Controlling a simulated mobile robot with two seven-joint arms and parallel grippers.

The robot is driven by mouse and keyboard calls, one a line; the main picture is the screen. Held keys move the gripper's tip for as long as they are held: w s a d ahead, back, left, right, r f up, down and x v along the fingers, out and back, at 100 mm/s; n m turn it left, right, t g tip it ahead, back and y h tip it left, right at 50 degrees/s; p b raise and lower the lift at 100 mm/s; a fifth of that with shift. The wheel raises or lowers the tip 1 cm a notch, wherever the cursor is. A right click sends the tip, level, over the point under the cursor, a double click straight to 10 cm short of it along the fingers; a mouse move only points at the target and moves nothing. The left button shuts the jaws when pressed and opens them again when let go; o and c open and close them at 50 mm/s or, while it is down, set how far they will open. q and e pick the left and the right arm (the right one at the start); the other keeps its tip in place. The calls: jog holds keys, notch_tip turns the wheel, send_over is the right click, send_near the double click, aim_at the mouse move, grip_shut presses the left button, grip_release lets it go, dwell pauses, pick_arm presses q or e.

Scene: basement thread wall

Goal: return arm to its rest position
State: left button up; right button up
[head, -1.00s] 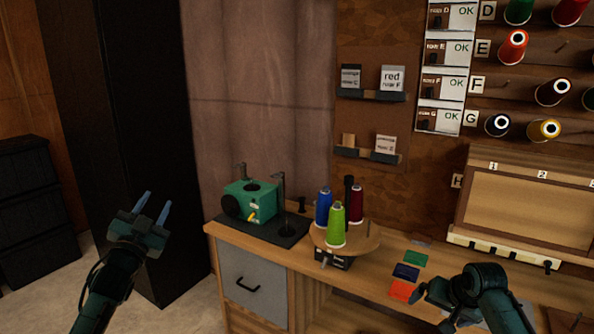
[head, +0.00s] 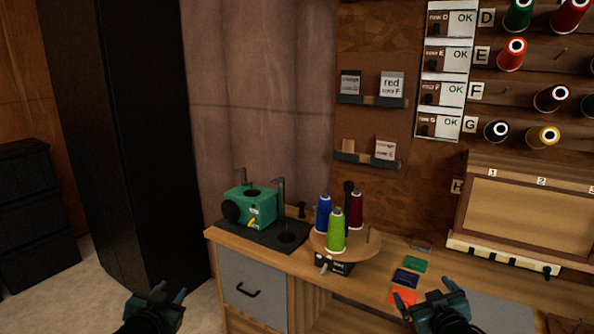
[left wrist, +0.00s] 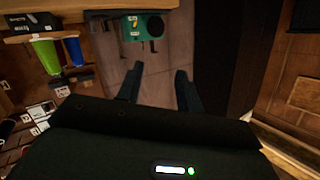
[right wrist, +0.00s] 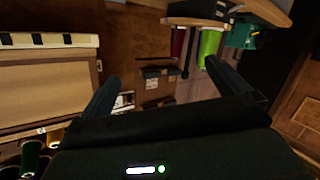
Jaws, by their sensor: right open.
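My left gripper (head: 157,293) is low at the left of the head view, in front of the bench's left end and apart from it. Its two fingers are spread with nothing between them in the left wrist view (left wrist: 158,88). My right gripper (head: 437,300) is at the bottom right of the head view, over the bench's front part. Its fingers stand wide apart and empty in the right wrist view (right wrist: 160,85). Both forearms are mostly out of the head view.
The wooden bench (head: 222,240) carries a green machine (head: 250,205) and a round stand (head: 365,246) with blue, green and dark red spools. Coloured cards (head: 406,277) lie near my right gripper. A black cabinet (head: 140,150) stands left. Floor is free at the lower left.

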pick_arm(q)
jog(key=s+d+f+g+h, duration=0.1)
jog(key=s+d+f, duration=0.3)
jog(key=s, duration=0.6)
jog(key=s+d+f+g+h, duration=0.1)
jog(key=s+d+f, duration=0.4)
jog(key=s, duration=0.6)
jog(key=s+d+f+g+h, duration=0.1)
jog(key=s+d+f, duration=0.4)
jog(key=s, duration=0.6)
jog(key=shift+d+f+n+g, duration=0.2)
jog(key=shift+d+n+g, duration=0.15)
jog(key=shift+g, duration=0.55)
pick_arm(e)
jog(key=s+a+f+g+y, duration=0.1)
jog(key=s+a+f, duration=0.3)
jog(key=s, duration=0.6)
jog(key=s+a+f+g+y, duration=0.1)
jog(key=s+a+f, duration=0.4)
jog(key=s, duration=0.6)
jog(key=s+a+f+g+y, duration=0.1)
jog(key=s+a+f+g, duration=0.2)
jog(key=s, duration=0.8)
notch_tip(320, 180, down, 2)
jog(key=a, duration=0.2)
jog(key=shift+a+f+m, duration=0.25)
jog(key=shift+a+m, duration=0.05)
jog(key=shift+a, duration=0.1)
